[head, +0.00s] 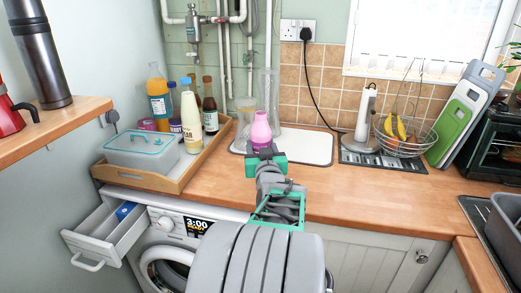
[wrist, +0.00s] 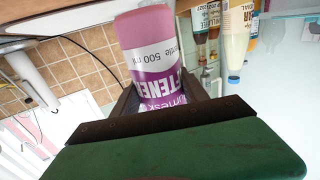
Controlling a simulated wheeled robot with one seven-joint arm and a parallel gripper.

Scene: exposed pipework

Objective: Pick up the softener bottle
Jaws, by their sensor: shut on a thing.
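The softener bottle (head: 261,128) is pink and stands out above my gripper (head: 264,154) in the head view, over the back of the counter near the white mat. In the wrist view the bottle (wrist: 155,62) has a pink cap, a white band reading 500 ml and a purple label. The dark fingers of my gripper (wrist: 160,95) are shut on the bottle, one on each side. The lower part of the bottle is hidden behind the gripper. I cannot tell whether its base touches the counter.
A wooden tray (head: 150,176) with several bottles and a lidded box (head: 142,149) is on the left. Clear jars (head: 246,110) stand behind the bottle. A paper-towel holder (head: 365,115) and fruit basket (head: 403,140) are right. A washing-machine drawer (head: 105,232) is open. The counter's front is clear.

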